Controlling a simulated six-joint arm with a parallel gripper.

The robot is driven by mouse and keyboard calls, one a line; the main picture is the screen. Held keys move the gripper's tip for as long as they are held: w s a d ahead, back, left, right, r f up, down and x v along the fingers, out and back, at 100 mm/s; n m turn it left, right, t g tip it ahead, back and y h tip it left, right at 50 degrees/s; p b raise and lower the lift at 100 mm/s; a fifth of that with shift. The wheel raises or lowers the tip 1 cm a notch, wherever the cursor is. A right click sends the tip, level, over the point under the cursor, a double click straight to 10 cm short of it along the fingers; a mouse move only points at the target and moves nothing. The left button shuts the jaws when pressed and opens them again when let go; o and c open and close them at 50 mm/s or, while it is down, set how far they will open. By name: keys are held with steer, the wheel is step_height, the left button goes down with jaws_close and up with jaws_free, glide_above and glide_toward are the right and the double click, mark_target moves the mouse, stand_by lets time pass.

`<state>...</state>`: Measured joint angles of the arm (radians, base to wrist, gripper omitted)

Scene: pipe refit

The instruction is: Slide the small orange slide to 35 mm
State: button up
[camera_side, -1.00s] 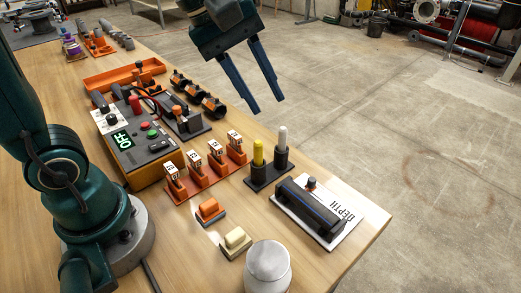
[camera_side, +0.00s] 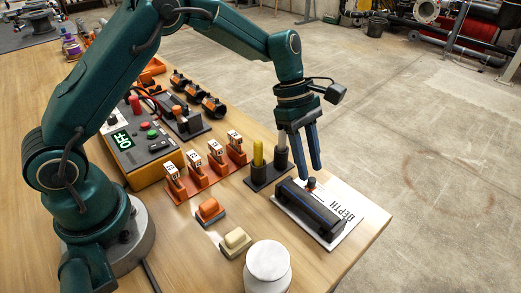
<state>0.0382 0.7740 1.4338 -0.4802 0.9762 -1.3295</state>
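The small slide (camera_side: 311,184), a dark knob with an orange base, sits on the back of a long black gauge body (camera_side: 310,212). The body lies on a white card (camera_side: 345,213) printed "DEPTH". My gripper (camera_side: 309,172) points down over the slide. Its two blue fingers are apart, with a gap between them and nothing visibly held. The tips are close to the slide's knob; I cannot tell whether they straddle or touch it. The slide's scale cannot be read from here.
A black holder (camera_side: 262,183) with a yellow and a grey stick stands just left of my fingers. An orange block (camera_side: 209,209), a cream block (camera_side: 236,242) and a white jar (camera_side: 267,268) are in front. Tagged orange stands (camera_side: 216,155) and a control box reading OFF (camera_side: 140,145) lie left.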

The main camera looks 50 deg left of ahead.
mark_target(309, 186)
steer(key=shift+x, duration=1.3)
jaws_close()
steer(key=shift+r, duration=0.1)
stand_by(0.4)
